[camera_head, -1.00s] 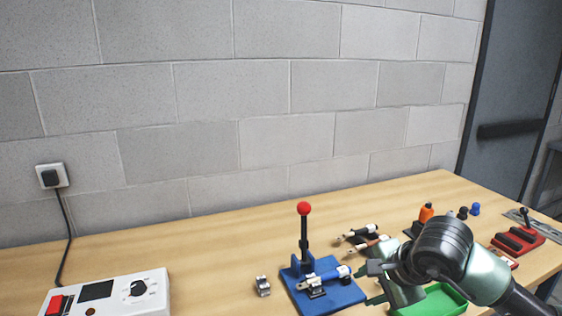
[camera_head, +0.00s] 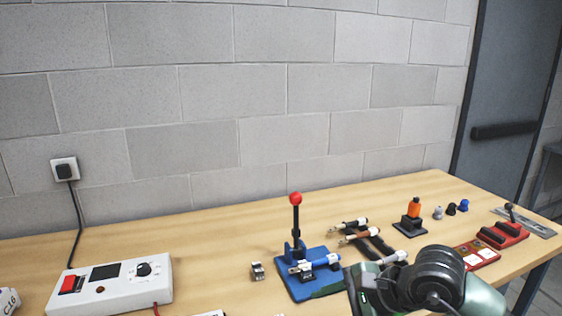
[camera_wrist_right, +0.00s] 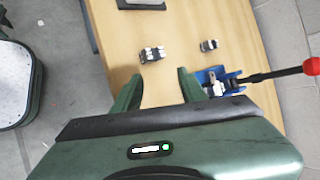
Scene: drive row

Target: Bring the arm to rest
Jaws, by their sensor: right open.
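My right arm comes in at the lower right of the head view, with my right gripper (camera_head: 352,292) low over the near part of the table (camera_head: 215,250). The gripper is just right of the blue lever press (camera_head: 300,282), and its fingertips are partly hidden there. In the right wrist view my right gripper (camera_wrist_right: 159,90) has its two green fingers spread with nothing between them. My left gripper is not in view.
A white control box (camera_head: 112,286) stands at left. A small metal block (camera_head: 257,271) lies left of the press. Wire connectors (camera_head: 358,235), an orange-topped stand (camera_head: 413,216) and a red lever fixture (camera_head: 503,236) stand at right. The table's back middle is clear.

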